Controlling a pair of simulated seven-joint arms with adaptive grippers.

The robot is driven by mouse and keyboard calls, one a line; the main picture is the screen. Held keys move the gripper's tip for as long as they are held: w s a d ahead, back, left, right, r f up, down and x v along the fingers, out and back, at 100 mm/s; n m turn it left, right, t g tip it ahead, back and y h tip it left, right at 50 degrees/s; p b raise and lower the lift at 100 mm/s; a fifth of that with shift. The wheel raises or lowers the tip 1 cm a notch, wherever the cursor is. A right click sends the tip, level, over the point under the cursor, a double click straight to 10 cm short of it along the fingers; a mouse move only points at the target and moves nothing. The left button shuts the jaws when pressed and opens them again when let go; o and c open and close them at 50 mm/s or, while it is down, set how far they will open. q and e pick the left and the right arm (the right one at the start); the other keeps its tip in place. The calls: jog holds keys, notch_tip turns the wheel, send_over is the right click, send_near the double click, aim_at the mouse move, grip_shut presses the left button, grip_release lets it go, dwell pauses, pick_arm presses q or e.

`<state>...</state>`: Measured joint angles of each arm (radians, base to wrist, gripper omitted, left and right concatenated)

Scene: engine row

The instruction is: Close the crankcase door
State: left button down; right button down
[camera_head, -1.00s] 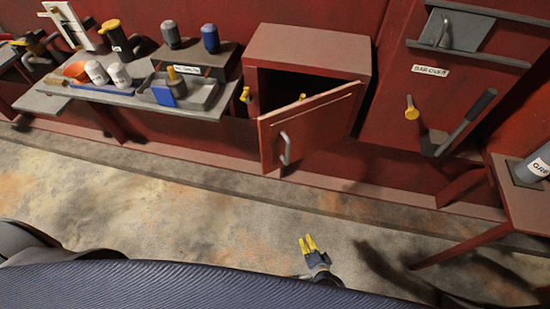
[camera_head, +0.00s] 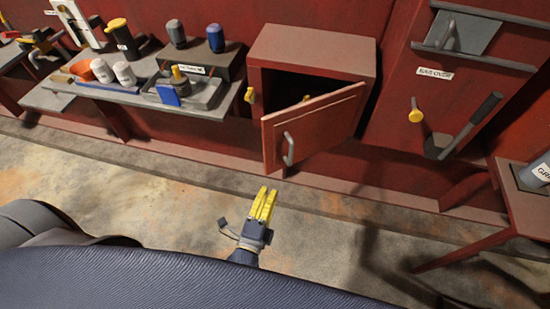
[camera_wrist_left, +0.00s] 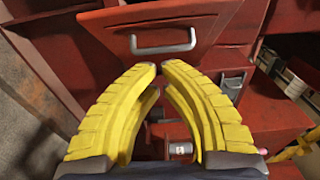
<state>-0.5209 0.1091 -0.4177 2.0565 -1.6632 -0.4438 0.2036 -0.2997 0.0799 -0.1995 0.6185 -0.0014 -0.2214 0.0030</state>
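The crankcase door (camera_head: 314,125) is a red panel that stands ajar on a red box (camera_head: 312,50) against the wall. Its grey bar handle (camera_head: 288,150) faces out, and a dark gap shows behind the panel's top edge. In the left wrist view the door (camera_wrist_left: 215,15) and its handle (camera_wrist_left: 163,48) lie beyond the fingertips. My left gripper (camera_head: 263,204) has yellow fingers and is in front of and below the door, apart from it. Its fingertips (camera_wrist_left: 159,68) are nearly together with nothing between them. My right gripper is not in view.
A yellow knob (camera_head: 249,95) sits at the opening's left edge. Left of the box, a grey bench (camera_head: 120,97) holds bottles and a tray (camera_head: 207,101). A panel with a lever (camera_head: 470,125) is to the right. The floor (camera_head: 150,205) in front is clear.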

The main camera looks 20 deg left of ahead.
pick_arm(q)
send_near(277, 149)
jog(key=w+d, duration=0.3)
jog(key=shift+w+a+r, duration=0.1)
jog(key=shift+w+a, duration=1.25)
jog(key=shift+a, duration=0.05)
